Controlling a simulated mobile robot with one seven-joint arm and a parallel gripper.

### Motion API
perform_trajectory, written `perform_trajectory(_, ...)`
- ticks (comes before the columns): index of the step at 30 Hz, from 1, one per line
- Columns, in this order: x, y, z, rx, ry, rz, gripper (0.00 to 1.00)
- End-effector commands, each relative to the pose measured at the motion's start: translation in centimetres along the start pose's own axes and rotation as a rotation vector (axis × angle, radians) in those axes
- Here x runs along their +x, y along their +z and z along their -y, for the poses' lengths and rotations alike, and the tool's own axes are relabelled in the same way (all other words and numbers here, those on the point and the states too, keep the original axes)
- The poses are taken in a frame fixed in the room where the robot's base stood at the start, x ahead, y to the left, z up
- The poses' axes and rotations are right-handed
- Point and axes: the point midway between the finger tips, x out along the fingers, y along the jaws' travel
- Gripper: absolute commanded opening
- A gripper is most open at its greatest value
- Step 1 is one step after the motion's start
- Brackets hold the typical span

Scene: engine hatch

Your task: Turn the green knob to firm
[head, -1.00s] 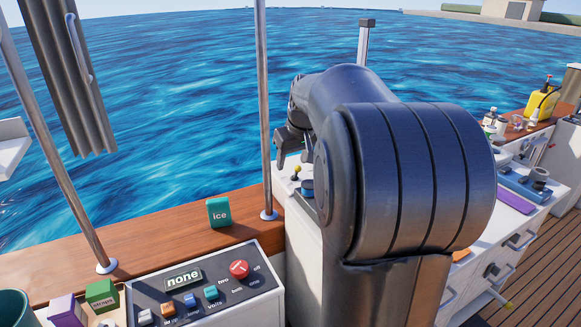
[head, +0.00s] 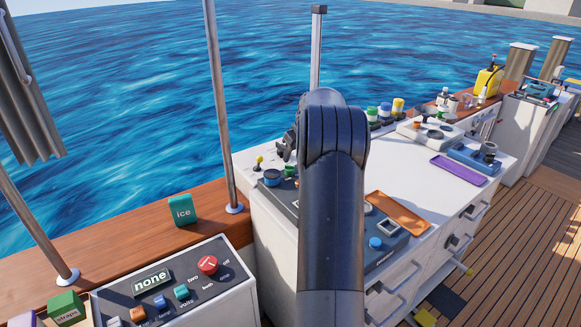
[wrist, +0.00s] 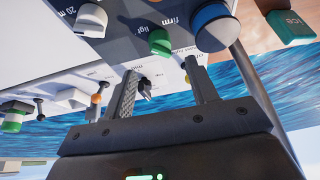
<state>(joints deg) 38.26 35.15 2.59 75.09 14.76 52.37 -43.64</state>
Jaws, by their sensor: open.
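The green knob (wrist: 160,42) sits on a dark panel in the wrist view, beside printed words reading "firm" and what looks like "light". I cannot tell which word it points at. In the head view the green knob (head: 290,170) is small, partly hidden by my arm. My gripper (wrist: 160,72) is open and empty in the wrist view, its fingers apart. The knob shows just beyond the fingertips, between them in the picture and apart from them. In the head view my gripper (head: 286,146) hangs over the far left part of the bench, near the knob.
A larger blue knob (wrist: 213,25) is close beside the green one. A small yellow-topped lever (head: 259,162) stands nearby. A metal post (head: 220,110) rises left of the bench. An orange tray (head: 398,212) lies right of my arm.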

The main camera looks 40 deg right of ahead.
Motion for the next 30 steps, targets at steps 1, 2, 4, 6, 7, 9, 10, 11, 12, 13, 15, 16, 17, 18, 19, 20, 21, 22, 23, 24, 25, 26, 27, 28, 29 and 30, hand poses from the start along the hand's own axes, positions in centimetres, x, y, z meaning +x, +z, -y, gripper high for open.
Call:
perform_trajectory(1,1.2,0.0,0.0,0.000,-0.002,0.002,0.53)
perform_trajectory(2,1.8,0.1,0.1,0.000,-0.002,0.002,0.53)
perform_trajectory(4,3.1,0.0,0.1,0.000,-0.002,0.002,0.53)
perform_trajectory(6,4.4,0.0,0.1,0.000,-0.002,0.002,0.53)
perform_trajectory(7,4.8,0.0,0.1,0.000,-0.001,0.001,0.53)
perform_trajectory(9,5.8,0.0,0.1,0.000,-0.001,0.001,0.53)
perform_trajectory(10,6.1,0.0,0.1,0.000,-0.001,0.000,0.53)
perform_trajectory(11,6.4,0.0,0.1,0.000,0.000,0.000,0.53)
perform_trajectory(12,6.7,0.0,0.1,0.000,0.000,0.000,0.53)
perform_trajectory(13,6.9,0.0,0.0,0.000,0.000,0.000,0.53)
perform_trajectory(15,7.2,0.0,0.0,0.000,0.000,0.000,0.53)
perform_trajectory(16,7.3,0.0,0.0,0.000,0.001,-0.001,0.53)
perform_trajectory(17,7.4,0.0,0.0,0.000,0.001,-0.001,0.53)
perform_trajectory(18,7.4,-0.1,0.0,0.000,0.001,-0.001,0.53)
perform_trajectory(19,7.4,-0.1,0.0,0.000,0.001,-0.001,0.53)
perform_trajectory(20,7.4,-0.1,0.0,0.000,0.001,-0.001,0.53)
perform_trajectory(21,7.4,-0.1,0.0,0.000,0.001,-0.001,0.53)
perform_trajectory(22,7.4,0.0,0.0,0.000,0.001,-0.001,0.53)
perform_trajectory(23,7.4,0.0,0.0,0.000,0.001,-0.001,0.53)
perform_trajectory(24,7.4,0.0,0.0,0.000,0.001,-0.001,0.52)
perform_trajectory(25,7.4,0.0,0.0,0.000,0.001,-0.001,0.50)
perform_trajectory(26,7.4,0.0,0.0,0.000,0.001,-0.001,0.47)
perform_trajectory(27,7.4,0.0,0.0,0.000,0.001,-0.001,0.44)
perform_trajectory(28,7.4,0.0,0.0,0.000,0.001,-0.001,0.42)
perform_trajectory(29,7.4,0.0,0.0,0.000,0.001,-0.001,0.39)
perform_trajectory(30,7.4,0.0,0.0,0.000,0.001,-0.001,0.36)
